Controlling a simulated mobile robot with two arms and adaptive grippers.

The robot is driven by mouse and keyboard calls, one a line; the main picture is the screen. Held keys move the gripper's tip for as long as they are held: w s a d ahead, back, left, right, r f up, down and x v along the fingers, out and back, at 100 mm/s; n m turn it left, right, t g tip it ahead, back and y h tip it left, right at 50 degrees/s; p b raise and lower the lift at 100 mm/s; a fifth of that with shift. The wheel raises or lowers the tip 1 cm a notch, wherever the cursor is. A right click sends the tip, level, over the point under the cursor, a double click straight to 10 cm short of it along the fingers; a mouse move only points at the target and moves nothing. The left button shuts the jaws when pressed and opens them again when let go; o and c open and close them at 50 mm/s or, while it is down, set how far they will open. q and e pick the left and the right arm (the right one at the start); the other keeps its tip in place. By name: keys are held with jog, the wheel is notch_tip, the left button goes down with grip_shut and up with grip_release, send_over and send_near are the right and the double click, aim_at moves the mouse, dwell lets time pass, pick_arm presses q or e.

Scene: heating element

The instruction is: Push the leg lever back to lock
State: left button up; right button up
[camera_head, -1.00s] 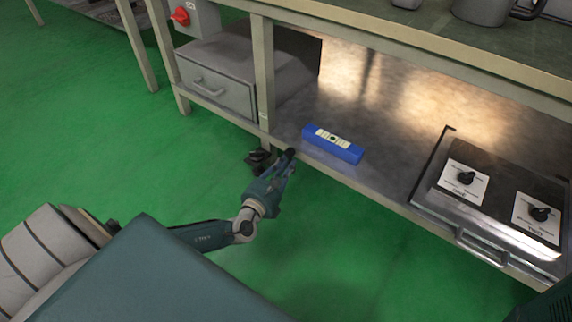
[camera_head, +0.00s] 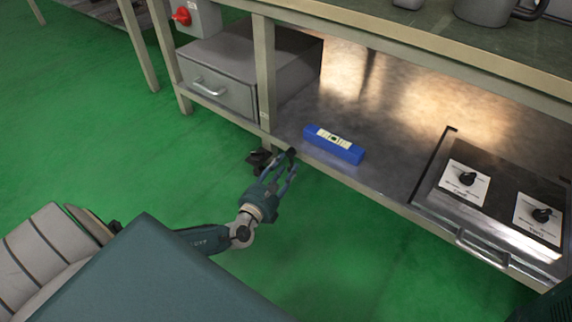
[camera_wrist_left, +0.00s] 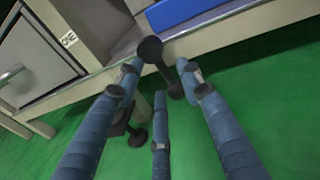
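The black leg lever (camera_head: 291,152) with a round end juts out below the bench's lower shelf, beside the table leg. In the left wrist view the lever (camera_wrist_left: 150,49) shows as a round black disc with a short stem. A black foot piece (camera_head: 257,161) sits low by the leg; the joint between it and the lever is not clear. My left gripper (camera_head: 279,167) is at the lever, fingers spread and holding nothing. In the left wrist view the lever's stem shows between the fingertips of my left gripper (camera_wrist_left: 158,75); contact cannot be told. My right gripper is out of view.
The lower shelf (camera_head: 385,150) is just above the gripper. It bears a blue box (camera_head: 333,145) near its front edge and a panel with two black knobs (camera_head: 480,198) at right. A grey drawer unit (camera_head: 222,90) is at left. Green floor (camera_head: 90,130) in front is clear.

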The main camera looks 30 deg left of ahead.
pick_arm(q)
jog(key=s+d, duration=0.1)
jog(key=s, duration=0.9)
jog(key=shift+s+r, duration=0.15)
jog(key=shift+r, duration=0.25)
